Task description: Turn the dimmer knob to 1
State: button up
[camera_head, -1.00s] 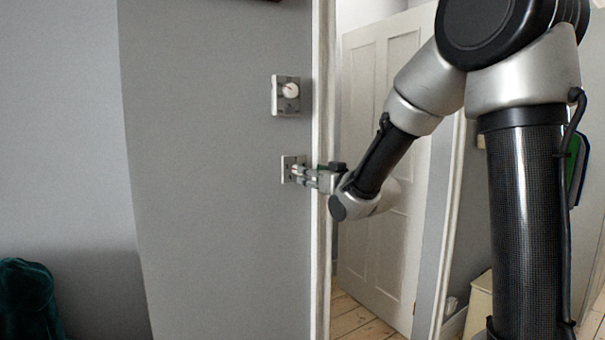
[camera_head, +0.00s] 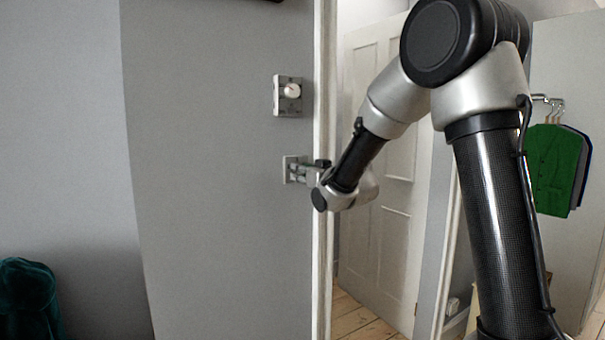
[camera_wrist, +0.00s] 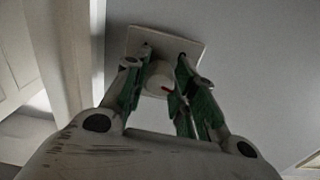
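A pale square wall plate (camera_head: 287,165) is low on the grey wall near the door frame; my gripper (camera_head: 296,174) is at it and hides most of it. In the wrist view the plate (camera_wrist: 190,48) bears a white round knob (camera_wrist: 158,78) with a red mark on its lower right. My gripper (camera_wrist: 165,60) straddles the knob, one green-padded finger on each side. The fingers are apart, with a narrow gap seeming to show at the right; contact at the left is unclear. No numbers are readable.
The white door frame (camera_head: 322,255) is just right of the lower plate. A panelled door (camera_head: 385,250) and hanging green clothing (camera_head: 552,170) are farther right.

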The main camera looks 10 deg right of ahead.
jog(key=shift+m, duration=0.3)
jog(key=o, duration=1)
jog(key=v, duration=1.2)
